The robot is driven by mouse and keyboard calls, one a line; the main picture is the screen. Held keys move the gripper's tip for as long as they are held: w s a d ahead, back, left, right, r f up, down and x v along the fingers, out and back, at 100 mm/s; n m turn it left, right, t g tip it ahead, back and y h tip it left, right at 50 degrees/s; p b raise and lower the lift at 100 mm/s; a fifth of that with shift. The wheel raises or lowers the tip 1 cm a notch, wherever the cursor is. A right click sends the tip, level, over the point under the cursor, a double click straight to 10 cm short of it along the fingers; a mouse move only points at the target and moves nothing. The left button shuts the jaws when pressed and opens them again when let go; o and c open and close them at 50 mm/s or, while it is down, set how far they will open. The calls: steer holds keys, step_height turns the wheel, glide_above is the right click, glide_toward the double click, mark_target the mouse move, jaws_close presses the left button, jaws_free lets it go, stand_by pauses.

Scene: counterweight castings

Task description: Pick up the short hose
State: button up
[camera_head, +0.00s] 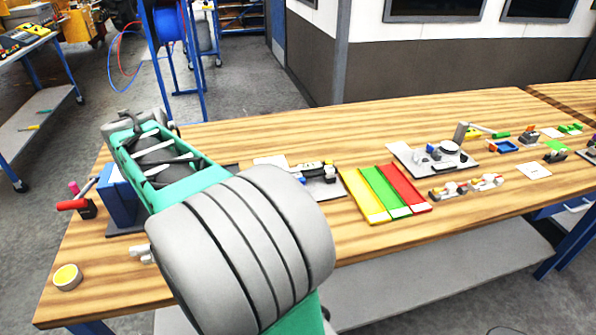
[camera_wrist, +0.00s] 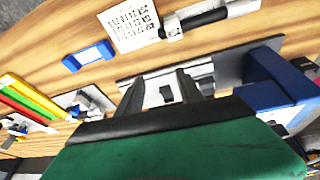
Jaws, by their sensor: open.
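My gripper (camera_wrist: 160,85) is open in the wrist view, its two dark fingers apart over a light grey fixture (camera_wrist: 162,92) on the wooden table. I see nothing held between them. A short black tube-like piece (camera_wrist: 207,18) lies at the top of the wrist view, beside a printed white card and apart from the fingers. I cannot tell whether it is the short hose. In the head view my arm covers much of the table's left part, and I cannot make out the fingertips there.
A blue box (camera_head: 119,187) stands at the left; a blue block also shows in the wrist view (camera_wrist: 272,75). Yellow, green and red trays (camera_head: 383,192) lie mid-table. A yellow tape roll (camera_head: 67,276) is near the left front corner.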

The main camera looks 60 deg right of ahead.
steer(key=d+r+m+g+p, duration=0.15)
steer(key=d+m, duration=0.35)
steer(key=d, duration=0.6)
steer(key=m+g+p, duration=0.2)
steer(key=m+g, duration=0.1)
steer(key=m, duration=0.9)
glide_above(305, 174)
step_height(305, 174, down, 4)
steer(key=shift+r, duration=0.15)
steer(key=x, duration=0.7)
steer(key=shift+w+a+f+b, duration=0.15)
steer(key=shift+w+f+b, duration=0.1)
steer(key=shift+b, duration=0.15)
steer(key=shift+c, duration=0.4)
jaws_close()
